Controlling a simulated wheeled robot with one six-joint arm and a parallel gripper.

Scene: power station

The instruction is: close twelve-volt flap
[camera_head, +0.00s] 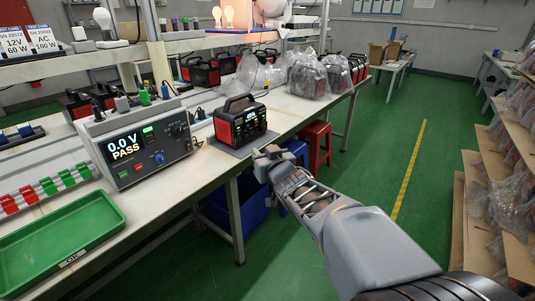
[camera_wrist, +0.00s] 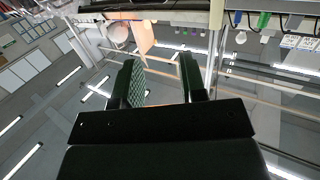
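A red and black power station (camera_head: 240,123) with a top handle stands upright on a grey mat (camera_head: 236,148) near the front edge of the bench. Its front panel faces right and toward my arm. The twelve-volt flap is too small to make out, so I cannot tell whether it is open. My gripper (camera_head: 267,153) is just right of and below the power station, apart from it, near the bench edge. In the wrist view my gripper (camera_wrist: 165,85) has its two fingers apart with nothing between them. The power station is not clear in that view.
A tester (camera_head: 140,140) reading "0.0 V PASS" stands left of the power station. A green tray (camera_head: 60,235) lies at the front left. Bagged units (camera_head: 308,76) stand farther along the bench. Red (camera_head: 316,143) and blue stools stand by it.

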